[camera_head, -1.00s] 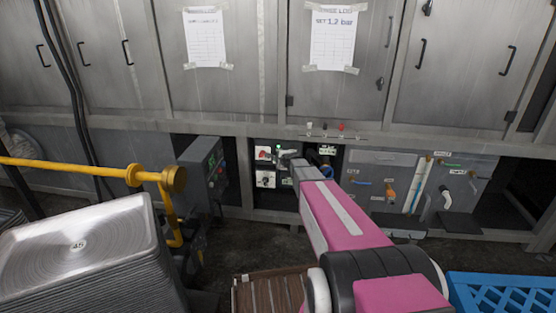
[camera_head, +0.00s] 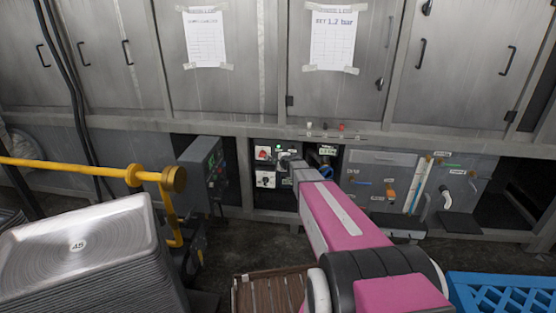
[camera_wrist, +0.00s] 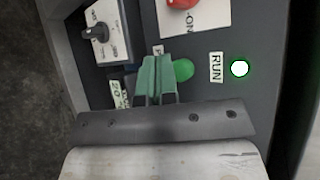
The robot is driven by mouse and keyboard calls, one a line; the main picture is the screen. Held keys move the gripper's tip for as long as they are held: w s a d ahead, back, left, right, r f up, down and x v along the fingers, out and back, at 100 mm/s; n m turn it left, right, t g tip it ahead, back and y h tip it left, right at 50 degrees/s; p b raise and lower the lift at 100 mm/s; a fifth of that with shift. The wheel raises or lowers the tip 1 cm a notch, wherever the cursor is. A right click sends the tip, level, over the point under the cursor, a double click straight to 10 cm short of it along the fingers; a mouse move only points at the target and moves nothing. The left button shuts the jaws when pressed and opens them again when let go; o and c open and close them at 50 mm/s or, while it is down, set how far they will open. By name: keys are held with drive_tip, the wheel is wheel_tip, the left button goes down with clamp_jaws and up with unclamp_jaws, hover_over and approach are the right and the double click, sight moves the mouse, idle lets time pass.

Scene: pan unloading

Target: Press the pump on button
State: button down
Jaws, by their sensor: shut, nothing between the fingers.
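The RUN lamp (camera_wrist: 239,68) glows white with a green rim. In the head view the small panel (camera_head: 265,180) is under the counter, and my gripper (camera_head: 292,165) is in front of it, small and partly hidden by my arm.
A red knob (camera_wrist: 182,3) on a white plate and a black selector switch (camera_wrist: 97,32) are close by on the panel. A grey control box (camera_head: 203,172) stands left of it. Stacked metal pans (camera_head: 85,245) and a yellow rail (camera_head: 80,170) are at the left, a blue crate (camera_head: 500,290) at the right.

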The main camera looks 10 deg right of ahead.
drive_tip(key=shift+s+a, duration=0.25)
drive_tip(key=shift+s, duration=0.55)
drive_tip(key=shift+s+a, duration=0.3)
drive_tip(key=shift+s, duration=0.5)
drive_tip(key=shift+s+a, duration=0.25)
drive_tip(key=shift+s, duration=0.55)
drive_tip(key=s+a+n+g, duration=0.25)
drive_tip(key=s+n, duration=0.35)
drive_tip(key=s, duration=0.3)
drive_tip(key=s+a+n+g, duration=0.2)
drive_tip(key=s+n+g, duration=0.25)
drive_tip(key=s, duration=0.55)
drive_tip(key=s+d+n+g+h, duration=0.2)
drive_tip(key=s+n, duration=0.1)
drive_tip(key=s, duration=0.5)
drive_tip(key=s+d+n+g+h, duration=0.2)
drive_tip(key=s+d+n+g, duration=0.1)
drive_tip(key=s, duration=0.5)
drive_tip(key=shift+d+n+h, duration=0.15)
drive_tip(key=shift+n+h, duration=0.25)
drive_tip(key=shift+n, duration=0.05)
